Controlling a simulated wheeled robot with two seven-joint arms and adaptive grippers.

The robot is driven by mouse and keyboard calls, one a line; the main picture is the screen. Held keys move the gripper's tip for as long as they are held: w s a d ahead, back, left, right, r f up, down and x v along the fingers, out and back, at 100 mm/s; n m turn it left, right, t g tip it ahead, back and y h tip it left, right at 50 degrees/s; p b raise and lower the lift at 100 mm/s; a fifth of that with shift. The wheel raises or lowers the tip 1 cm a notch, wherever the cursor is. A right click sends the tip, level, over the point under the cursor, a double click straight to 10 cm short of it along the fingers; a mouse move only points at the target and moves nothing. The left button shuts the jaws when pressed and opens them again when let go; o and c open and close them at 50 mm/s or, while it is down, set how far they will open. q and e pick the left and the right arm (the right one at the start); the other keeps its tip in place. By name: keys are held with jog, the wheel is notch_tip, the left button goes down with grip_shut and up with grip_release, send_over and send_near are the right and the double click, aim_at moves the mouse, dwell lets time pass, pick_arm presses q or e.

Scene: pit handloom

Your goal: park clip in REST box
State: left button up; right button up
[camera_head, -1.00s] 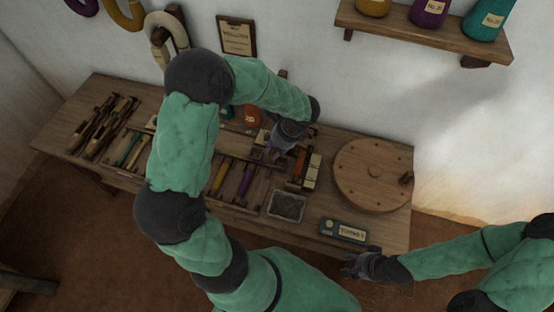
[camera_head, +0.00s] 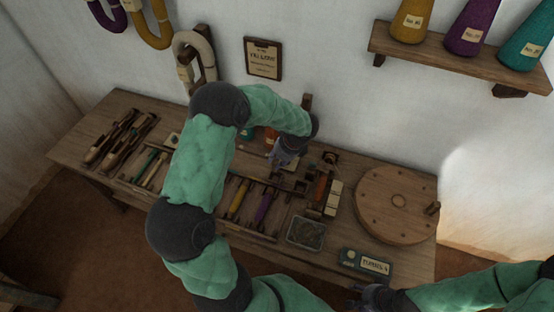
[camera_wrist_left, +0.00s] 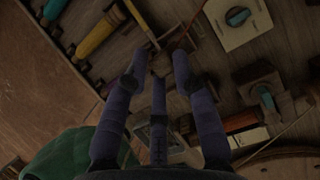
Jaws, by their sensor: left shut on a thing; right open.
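My left gripper (camera_head: 284,158) is over the back middle of the workbench, pointing down. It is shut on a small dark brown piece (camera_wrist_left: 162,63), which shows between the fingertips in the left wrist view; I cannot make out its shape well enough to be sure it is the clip. Small wooden boxes and blocks (camera_head: 300,186) stand just right of and in front of this gripper. No REST label is readable, so I cannot tell which is the REST box. My right gripper (camera_head: 372,299) is open at the bench's front right, partly cut off by the frame edge.
Yellow (camera_head: 238,199) and purple (camera_head: 264,207) bobbins lie in a rack to the left. A grey tray (camera_head: 305,233), a labelled teal box (camera_head: 365,263) and a round wooden board (camera_head: 397,203) are to the right. Wooden shuttles (camera_head: 122,138) lie far left.

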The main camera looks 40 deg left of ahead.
pick_arm(q)
notch_tip(320, 180, down, 3)
jog(key=shift+r+b, duration=0.2)
jog(key=shift+b, duration=0.75)
jog(key=shift+f+b, duration=0.8)
jog(key=shift+f, duration=0.85)
jog(key=o, duration=1.4)
jog(key=shift+r, duration=0.15)
jog(key=shift+r+p, duration=3.4)
jog(key=shift+r, duration=0.45)
